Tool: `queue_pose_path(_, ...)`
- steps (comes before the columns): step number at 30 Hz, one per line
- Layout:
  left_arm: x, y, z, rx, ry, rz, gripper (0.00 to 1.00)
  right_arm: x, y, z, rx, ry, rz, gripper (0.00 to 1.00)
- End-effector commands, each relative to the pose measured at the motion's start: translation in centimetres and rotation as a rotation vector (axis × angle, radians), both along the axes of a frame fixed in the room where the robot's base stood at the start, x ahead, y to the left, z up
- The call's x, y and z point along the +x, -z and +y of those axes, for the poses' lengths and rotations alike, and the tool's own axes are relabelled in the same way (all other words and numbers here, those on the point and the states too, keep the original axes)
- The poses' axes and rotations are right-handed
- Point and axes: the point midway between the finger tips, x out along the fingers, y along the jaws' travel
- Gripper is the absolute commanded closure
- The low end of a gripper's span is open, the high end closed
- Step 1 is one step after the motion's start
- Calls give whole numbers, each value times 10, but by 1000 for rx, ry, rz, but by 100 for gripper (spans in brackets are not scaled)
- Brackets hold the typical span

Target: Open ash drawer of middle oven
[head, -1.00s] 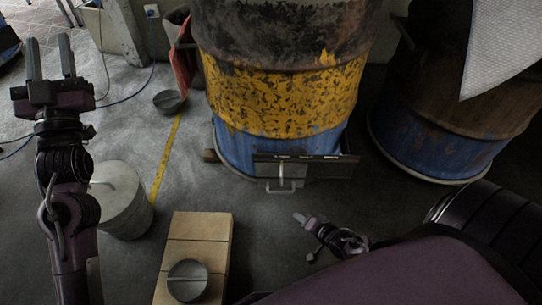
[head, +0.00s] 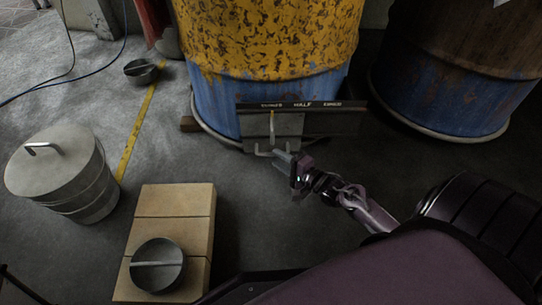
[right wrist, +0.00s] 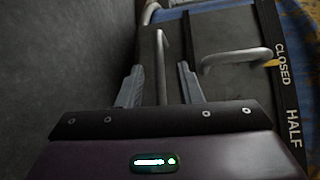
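The middle oven (head: 265,40) is a yellow and blue barrel. Its ash drawer is at the base, with a dark front (head: 287,125). A low U-shaped bar handle (head: 262,153) runs across the front; in the right wrist view this handle (right wrist: 161,65) shows between my right fingers with a gap on each side. My right gripper (head: 284,163) is open at the handle's right end; its fingers (right wrist: 160,85) straddle the bar. A second, upright handle (head: 272,125) sits above, under a strip (head: 302,106) lettered CLOSED and HALF. My left gripper is out of view.
A lidded metal bucket (head: 62,175) stands on the left. Pale bricks (head: 175,203) carry a round dark lid (head: 158,266) in front. Another barrel (head: 450,80) stands at right. A small dark bowl (head: 141,72) lies further back. Floor before the drawer is clear.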

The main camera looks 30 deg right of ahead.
Motion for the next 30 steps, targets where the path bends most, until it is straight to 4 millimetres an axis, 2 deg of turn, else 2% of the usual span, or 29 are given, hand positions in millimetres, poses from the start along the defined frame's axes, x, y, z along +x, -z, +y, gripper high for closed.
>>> queue_pose_path(1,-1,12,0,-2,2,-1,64,10,7,2,-1,-1,-3,67)
queue_pose_path(3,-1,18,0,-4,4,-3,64,20,8,5,-1,-1,-3,67)
queue_pose_path(7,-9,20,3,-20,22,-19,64,33,9,7,-3,1,-2,67)
queue_pose_path(18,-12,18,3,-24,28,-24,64,40,7,10,-2,2,2,67)
queue_pose_path(19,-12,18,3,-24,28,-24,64,40,7,10,-2,2,2,69)
queue_pose_path(26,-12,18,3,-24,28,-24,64,40,7,10,-2,2,2,99)
queue_pose_path(30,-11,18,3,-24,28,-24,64,40,7,10,-2,2,2,100)
